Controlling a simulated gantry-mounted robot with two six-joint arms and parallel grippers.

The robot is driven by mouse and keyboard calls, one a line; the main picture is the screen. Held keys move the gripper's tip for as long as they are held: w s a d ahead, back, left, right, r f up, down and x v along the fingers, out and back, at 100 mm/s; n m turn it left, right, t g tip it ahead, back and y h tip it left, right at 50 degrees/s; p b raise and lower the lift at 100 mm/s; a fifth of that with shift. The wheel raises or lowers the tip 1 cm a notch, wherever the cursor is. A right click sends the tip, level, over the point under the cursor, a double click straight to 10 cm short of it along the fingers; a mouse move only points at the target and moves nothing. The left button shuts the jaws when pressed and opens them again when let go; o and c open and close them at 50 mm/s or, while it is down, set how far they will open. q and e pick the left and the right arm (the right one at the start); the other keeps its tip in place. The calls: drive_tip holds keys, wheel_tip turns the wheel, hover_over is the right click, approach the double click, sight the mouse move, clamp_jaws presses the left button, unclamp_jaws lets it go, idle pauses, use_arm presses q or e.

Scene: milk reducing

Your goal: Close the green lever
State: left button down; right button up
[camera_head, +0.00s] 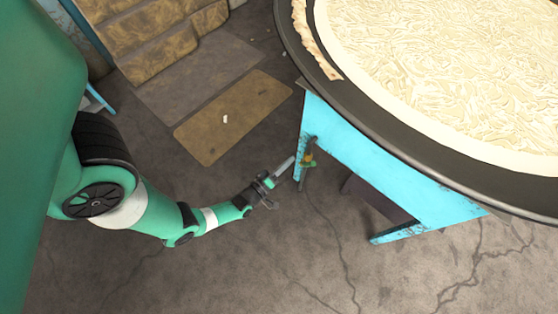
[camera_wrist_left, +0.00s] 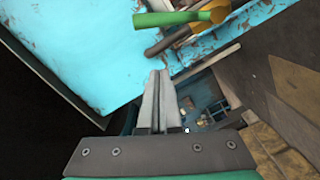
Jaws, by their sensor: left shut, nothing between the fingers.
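The green lever (camera_head: 308,164) is small and sits on a brass-coloured valve (camera_head: 309,156) at the corner of the blue stand. In the left wrist view, the green lever (camera_wrist_left: 172,18) lies roughly across the picture at the top, with the brass fitting (camera_wrist_left: 217,11) at its right end. A dark pipe (camera_wrist_left: 167,42) runs beside it. My left gripper (camera_head: 290,162) is just left of the lever in the head view, apart from it. In the wrist view, its fingers (camera_wrist_left: 159,76) are together and empty, below the lever. My right gripper is not in view.
A blue stand (camera_head: 375,165) with chipped paint carries a wide dark pan (camera_head: 465,175) holding pale, wrinkled contents at the upper right. Worn steps (camera_head: 150,45) and a brown floor plate (camera_head: 230,115) lie at the upper left. Cracked floor (camera_head: 280,260) is open below.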

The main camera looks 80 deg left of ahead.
sight(307, 164)
use_arm(q)
drive_tip(key=w, duration=0.1)
drive_tip(key=w+f+b, duration=0.1)
drive_tip(key=w, duration=0.1)
drive_tip(key=w+f, duration=0.1)
drive_tip(key=shift+w+d+b, duration=0.3)
drive_tip(key=shift+d+b, duration=0.05)
drive_tip(key=shift+d, duration=0.05)
